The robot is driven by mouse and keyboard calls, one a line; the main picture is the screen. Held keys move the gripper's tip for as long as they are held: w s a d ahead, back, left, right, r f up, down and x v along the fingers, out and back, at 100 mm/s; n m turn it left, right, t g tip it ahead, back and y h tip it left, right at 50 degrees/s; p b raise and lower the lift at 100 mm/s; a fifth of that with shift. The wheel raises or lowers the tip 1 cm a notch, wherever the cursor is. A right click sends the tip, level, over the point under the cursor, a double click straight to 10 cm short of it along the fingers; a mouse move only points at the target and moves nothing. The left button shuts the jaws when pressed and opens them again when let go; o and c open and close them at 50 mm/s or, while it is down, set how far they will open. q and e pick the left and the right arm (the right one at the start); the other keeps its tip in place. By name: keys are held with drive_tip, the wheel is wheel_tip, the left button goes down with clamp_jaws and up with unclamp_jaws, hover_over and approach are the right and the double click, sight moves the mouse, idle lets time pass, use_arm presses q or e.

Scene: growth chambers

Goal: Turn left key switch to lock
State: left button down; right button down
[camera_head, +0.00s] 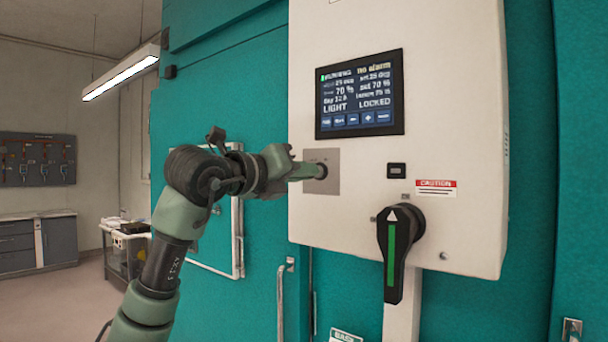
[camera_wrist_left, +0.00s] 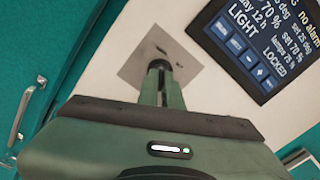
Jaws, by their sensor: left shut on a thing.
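The key switch sits on a grey square plate (camera_head: 328,160) on the white control panel (camera_head: 340,215), left of centre and below the screen. My left gripper (camera_head: 318,171) reaches in from the left and is shut at the plate, on the key switch, which its fingers mostly hide. In the left wrist view the gripper (camera_wrist_left: 160,72) meets the same plate (camera_wrist_left: 185,62), and the key itself is hidden between the fingertips. The screen (camera_head: 360,94) reads "LIGHT LOCKED" along its lower line and "no alarm" at the top. My right gripper is not in view.
A black rotary handle with a green stripe (camera_head: 392,255) hangs at the panel's lower right, under a red caution label (camera_head: 436,187). A small black switch (camera_head: 396,170) is right of the plate. A door handle (camera_head: 283,300) stands out below left. Open floor lies far left.

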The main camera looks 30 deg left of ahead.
use_arm(q)
drive_tip(key=shift+r, duration=0.1)
idle(0.3)
drive_tip(key=c, duration=1.6)
unclamp_jaws()
drive_tip(key=shift+a, duration=0.1)
drive_tip(key=s, duration=0.2)
drive_tip(key=s+b, duration=0.1)
drive_tip(key=s, duration=0.2)
drive_tip(key=s+b, duration=0.1)
drive_tip(key=s, duration=0.1)
drive_tip(key=shift+s+a, duration=0.3)
drive_tip(key=shift+s, duration=0.1)
